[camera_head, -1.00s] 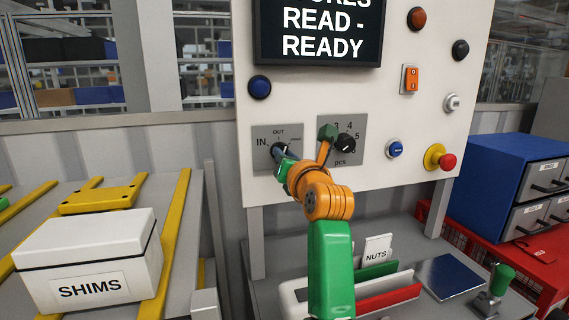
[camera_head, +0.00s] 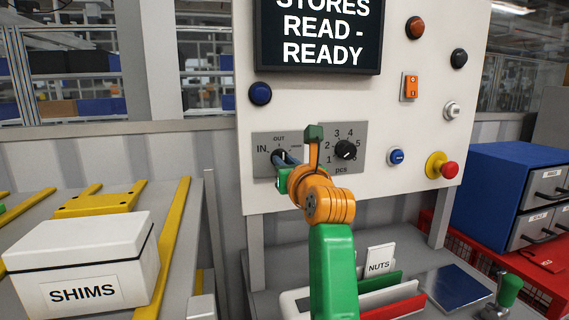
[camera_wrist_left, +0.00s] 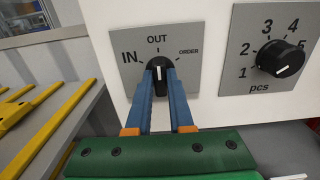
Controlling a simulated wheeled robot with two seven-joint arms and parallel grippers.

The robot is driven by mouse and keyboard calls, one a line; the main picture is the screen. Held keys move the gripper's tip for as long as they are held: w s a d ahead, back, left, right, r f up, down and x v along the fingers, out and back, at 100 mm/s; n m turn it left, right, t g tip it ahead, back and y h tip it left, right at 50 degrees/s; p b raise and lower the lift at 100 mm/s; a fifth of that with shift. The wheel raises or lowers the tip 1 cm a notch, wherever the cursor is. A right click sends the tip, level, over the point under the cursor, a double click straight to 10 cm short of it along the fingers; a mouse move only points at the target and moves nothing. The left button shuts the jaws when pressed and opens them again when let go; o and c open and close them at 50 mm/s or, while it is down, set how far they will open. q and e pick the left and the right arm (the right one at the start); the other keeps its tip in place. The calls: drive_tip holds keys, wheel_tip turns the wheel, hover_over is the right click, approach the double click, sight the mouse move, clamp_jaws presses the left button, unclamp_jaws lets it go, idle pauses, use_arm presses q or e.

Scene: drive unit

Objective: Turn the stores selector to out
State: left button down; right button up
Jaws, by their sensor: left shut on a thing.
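The stores selector is a black knob with a white pointer line, on a grey plate (camera_head: 262,139) marked IN, OUT and ORDER. In the left wrist view the knob (camera_wrist_left: 158,74) sits between my blue fingertips, and its white line points up, about at OUT. My left gripper (camera_head: 284,160) is shut on the knob; it also shows in the left wrist view (camera_wrist_left: 160,82). In the head view my fingers and hand cover most of the knob. My right gripper is not in view.
Close right of the selector is a pcs dial (camera_head: 345,149) with numbers. A screen (camera_head: 318,35) above reads STORES READ - READY. Blue buttons (camera_head: 260,94), an orange switch (camera_head: 410,86) and a red stop button (camera_head: 449,169) are on the panel. A SHIMS box (camera_head: 80,255) stands left.

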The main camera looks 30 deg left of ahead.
use_arm(q)
drive_tip(key=c, duration=0.8)
unclamp_jaws()
drive_tip(key=shift+s+d, duration=0.1)
drive_tip(key=shift+d, duration=0.05)
drive_tip(key=b+v, duration=0.4)
drive_tip(key=v, duration=0.3)
